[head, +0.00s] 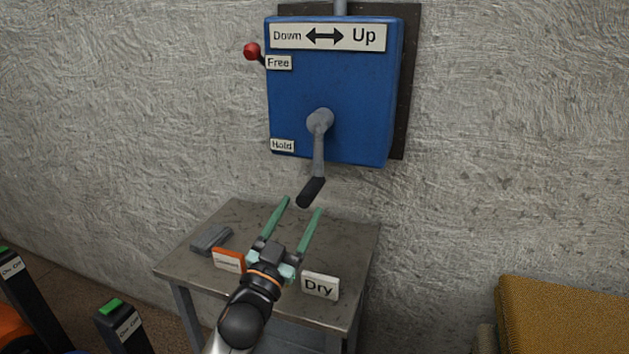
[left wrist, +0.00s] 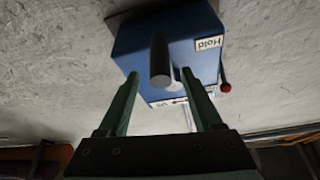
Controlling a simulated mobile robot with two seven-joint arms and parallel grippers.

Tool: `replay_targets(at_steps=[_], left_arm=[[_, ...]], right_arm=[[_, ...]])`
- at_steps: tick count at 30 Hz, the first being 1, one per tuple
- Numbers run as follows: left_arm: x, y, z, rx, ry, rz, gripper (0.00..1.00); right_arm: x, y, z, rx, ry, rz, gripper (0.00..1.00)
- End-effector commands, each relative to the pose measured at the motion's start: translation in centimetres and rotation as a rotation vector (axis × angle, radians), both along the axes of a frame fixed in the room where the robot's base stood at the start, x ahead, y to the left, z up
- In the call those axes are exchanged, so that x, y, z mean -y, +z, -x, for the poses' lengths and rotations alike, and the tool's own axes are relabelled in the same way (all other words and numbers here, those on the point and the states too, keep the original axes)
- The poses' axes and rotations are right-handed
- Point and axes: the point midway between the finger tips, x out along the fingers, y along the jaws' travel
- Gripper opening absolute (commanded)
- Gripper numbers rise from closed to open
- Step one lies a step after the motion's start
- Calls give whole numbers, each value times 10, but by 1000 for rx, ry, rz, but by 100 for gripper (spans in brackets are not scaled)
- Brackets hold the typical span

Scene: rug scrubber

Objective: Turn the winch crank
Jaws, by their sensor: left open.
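The winch is a blue box (head: 350,90) on the wall with a "Down/Up" label on top. Its grey crank (head: 319,140) hangs down from the hub, ending in a black handle (head: 311,192). My left gripper (head: 305,205) is open, its two green fingers pointing up just below the handle in the head view. In the left wrist view the black handle (left wrist: 160,62) shows between the spread fingers (left wrist: 160,85), toward the camera from the blue box (left wrist: 180,40). I cannot tell whether a finger touches it. My right gripper is not in view.
A red-knobbed lever (head: 252,51) sits at the "Free" label on the winch's left. A metal table (head: 345,250) below holds a "Dry" sign (head: 320,285), an orange-edged sign (head: 228,260) and a grey block (head: 212,240). A tan stack (head: 560,310) stands at right.

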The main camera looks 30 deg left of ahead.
Motion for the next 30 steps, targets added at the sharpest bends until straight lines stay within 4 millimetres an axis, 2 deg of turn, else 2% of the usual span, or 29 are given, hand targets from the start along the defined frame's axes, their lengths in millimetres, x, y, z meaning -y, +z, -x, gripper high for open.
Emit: replay_targets(at_steps=[6, 12, 18, 26, 30], left_arm=[[-6, 18, -38, 1, 1, -3, 67], [-10, 27, -62, 1, 0, -1, 67], [-11, 29, -72, -1, 1, -1, 67], [-11, 29, -72, -1, 1, -2, 67], [-11, 29, -72, -1, 1, -2, 52]], right_arm=[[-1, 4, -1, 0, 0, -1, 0], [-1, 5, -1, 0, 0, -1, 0], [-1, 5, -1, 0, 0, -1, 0], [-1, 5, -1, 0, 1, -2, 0], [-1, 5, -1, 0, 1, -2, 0]])
